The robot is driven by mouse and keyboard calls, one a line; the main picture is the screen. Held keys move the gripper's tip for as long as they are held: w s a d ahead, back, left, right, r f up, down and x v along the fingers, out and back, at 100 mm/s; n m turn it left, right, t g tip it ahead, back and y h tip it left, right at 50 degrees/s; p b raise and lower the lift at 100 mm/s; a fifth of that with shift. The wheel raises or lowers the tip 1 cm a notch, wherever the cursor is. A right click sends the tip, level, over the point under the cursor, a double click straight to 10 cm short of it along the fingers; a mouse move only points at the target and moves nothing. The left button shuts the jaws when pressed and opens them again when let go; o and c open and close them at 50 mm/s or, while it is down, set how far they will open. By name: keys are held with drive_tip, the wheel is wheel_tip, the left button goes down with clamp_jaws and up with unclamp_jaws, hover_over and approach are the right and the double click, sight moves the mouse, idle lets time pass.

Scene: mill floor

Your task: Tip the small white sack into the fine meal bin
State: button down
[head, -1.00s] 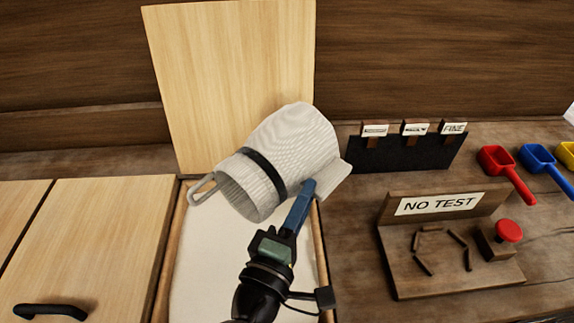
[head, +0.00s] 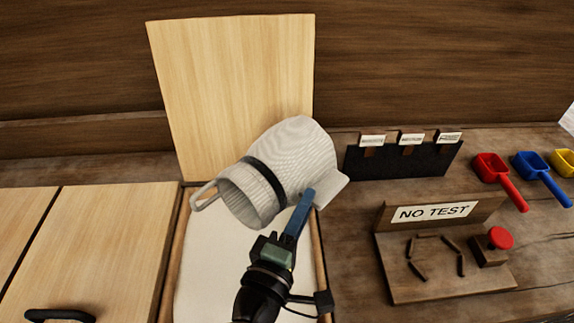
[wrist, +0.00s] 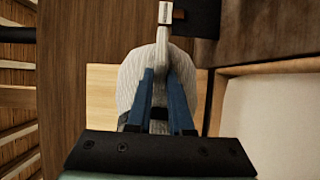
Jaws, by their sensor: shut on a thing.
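The small white sack (head: 300,155) has a dark band round it and is tilted, its open mouth low to the left with a pale loop beside it. My gripper (head: 303,203) is shut on the sack at its right, lower side, and holds it above an open bin (head: 200,270) with a pale white inside. In the wrist view the blue fingers (wrist: 167,85) are closed on the gathered cloth of the sack (wrist: 135,75). Nothing is seen falling from the mouth. I cannot read a label on the open bin.
A raised wooden lid (head: 235,90) stands behind the bin. A closed lid (head: 100,245) with a black handle is to the left. At right are a dark card rack (head: 400,160), a NO TEST board (head: 440,270) with a red button (head: 500,238), and several coloured scoops (head: 490,167).

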drive_tip(key=shift+r+m+g+y+p, duration=0.5)
drive_tip(key=shift+g+p, duration=0.65)
drive_tip(key=shift+p, duration=3.7)
drive_tip(key=shift+r+m+g+y+p, duration=0.35)
drive_tip(key=shift+g+y+p, duration=0.7)
drive_tip(key=shift+p, duration=3.75)
drive_tip(key=r+g+y+p, duration=0.1)
drive_tip(key=g+p, duration=0.1)
drive_tip(key=p, duration=0.6)
drive_tip(key=shift+p, duration=0.35)
drive_tip(key=g+y+p, duration=0.1)
drive_tip(key=p, duration=0.2)
drive_tip(key=shift+r+m, duration=0.2)
drive_tip(key=shift+m, duration=0.05)
drive_tip(key=g+y+p, duration=0.1)
drive_tip(key=g, duration=0.1)
drive_tip(key=r+g+y+p, duration=0.1)
drive_tip(key=g+y+p, duration=0.1)
drive_tip(key=m+g+y+p, duration=0.1)
drive_tip(key=y, duration=0.1)
drive_tip(key=shift+r+g+y+p, duration=0.25)
drive_tip(key=shift+r+g+p, duration=0.05)
drive_tip(key=shift+g, duration=0.1)
drive_tip(key=shift+r, duration=0.1)
